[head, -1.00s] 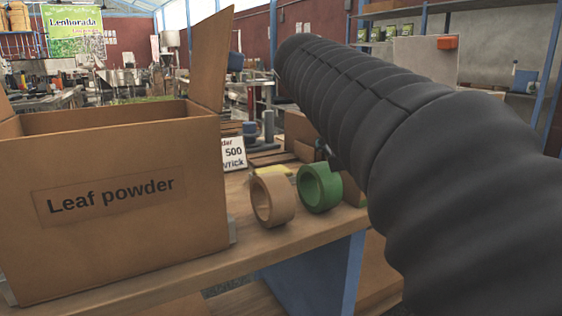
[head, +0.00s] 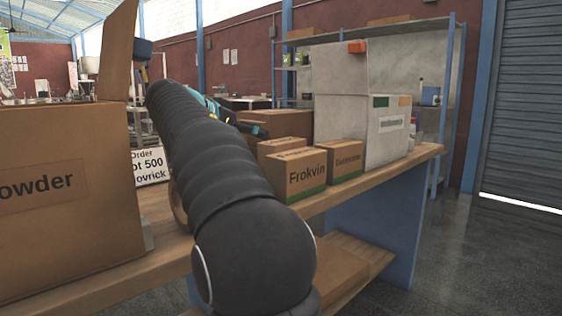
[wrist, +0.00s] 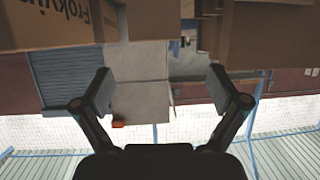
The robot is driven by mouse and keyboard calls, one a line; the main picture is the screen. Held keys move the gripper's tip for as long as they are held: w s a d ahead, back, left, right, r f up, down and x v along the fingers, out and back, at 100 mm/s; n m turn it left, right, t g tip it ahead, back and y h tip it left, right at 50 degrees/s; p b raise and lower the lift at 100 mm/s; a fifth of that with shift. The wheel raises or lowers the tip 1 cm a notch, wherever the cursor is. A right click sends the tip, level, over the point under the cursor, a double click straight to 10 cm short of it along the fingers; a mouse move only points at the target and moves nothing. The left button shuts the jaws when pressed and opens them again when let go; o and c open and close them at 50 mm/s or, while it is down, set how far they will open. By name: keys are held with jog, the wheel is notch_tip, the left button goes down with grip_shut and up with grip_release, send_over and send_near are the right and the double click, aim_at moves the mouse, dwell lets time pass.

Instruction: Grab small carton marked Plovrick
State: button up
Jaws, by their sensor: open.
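No label in view can be read as Plovrick on a carton. Small cartons with green lower edges stand on the table: one marked Frokvin (head: 295,176), a carton to its right (head: 345,158) with a label too small to read, and a carton behind (head: 279,147) partly hidden. The Frokvin carton also shows at the top left of the wrist view (wrist: 40,25). My gripper (wrist: 158,88) is open and empty, its fingers apart. In the head view my dark arm hides part of the table. A white order card (head: 150,165), partly cut off, ends in "ovrick".
A large open box (head: 60,220), its label ending in "owder", fills the left. A blue-posted shelf (head: 455,90) stands beyond.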

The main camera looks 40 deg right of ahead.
aim_at(278, 142)
jog(key=x, duration=0.4)
jog(key=shift+d, duration=0.25)
jog(key=x, duration=0.5)
jog(key=shift+s+d, duration=0.15)
jog(key=shift+s, duration=0.15)
jog(key=shift+r, duration=0.15)
grip_shut()
